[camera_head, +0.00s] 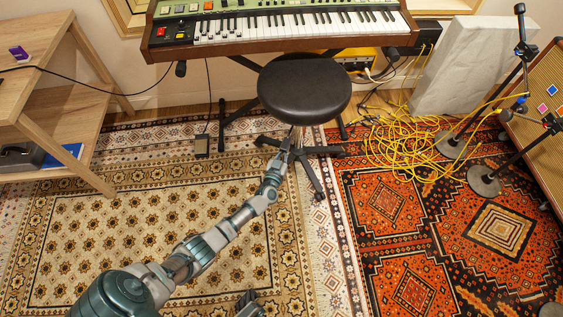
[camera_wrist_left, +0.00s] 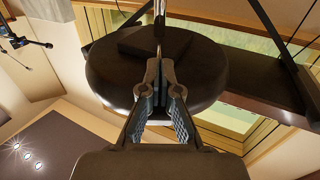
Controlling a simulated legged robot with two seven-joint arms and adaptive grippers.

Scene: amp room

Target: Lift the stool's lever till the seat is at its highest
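The stool has a round black seat (camera_head: 304,90), a short post and dark splayed legs (camera_head: 312,176). It stands on the rugs in front of the keyboard. My left arm reaches forward, and its gripper (camera_head: 291,146) is under the seat's front edge, close to the post. In the left wrist view the seat's dark underside (camera_wrist_left: 205,75) fills the middle. The left gripper's fingertips (camera_wrist_left: 160,66) are close together there, with a thin metal rod (camera_wrist_left: 158,30) beyond them. I cannot make out the lever or whether the fingers touch it. My right gripper (camera_head: 248,304) barely shows at the bottom edge.
A keyboard (camera_head: 290,24) on a stand is just behind the stool. Yellow cables (camera_head: 410,145) lie in a heap to its right, near microphone stands (camera_head: 484,180). The front rug is clear.

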